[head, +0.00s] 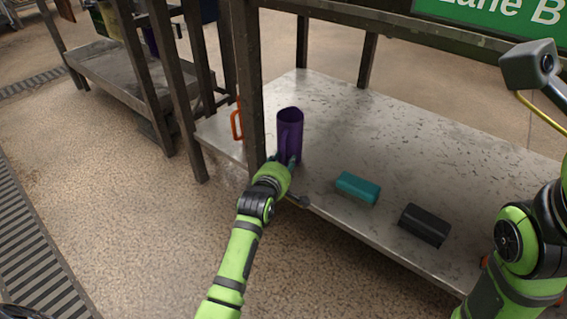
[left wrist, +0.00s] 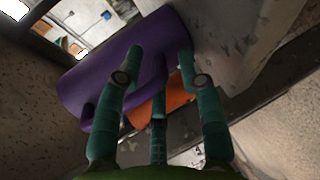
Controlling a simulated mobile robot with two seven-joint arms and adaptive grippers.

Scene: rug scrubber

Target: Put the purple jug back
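The purple jug (head: 289,130) stands upright on the metal shelf table (head: 400,120), near its front left post. My left gripper (head: 284,166) is at the lower front of the jug. In the left wrist view the jug (left wrist: 150,72) lies just beyond the left gripper (left wrist: 158,60). Its teal fingers are spread apart, with the left one overlapping the jug and the right one near its edge. I cannot tell whether they touch it. My right arm shows at the right edge of the head view, but its gripper is not visible.
An orange handled item (head: 236,125) is partly hidden behind the post (head: 252,90). A teal block (head: 357,188) and a dark block (head: 424,225) lie near the table's front edge. Another shelf unit (head: 115,75) stands at left. The table's middle is clear.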

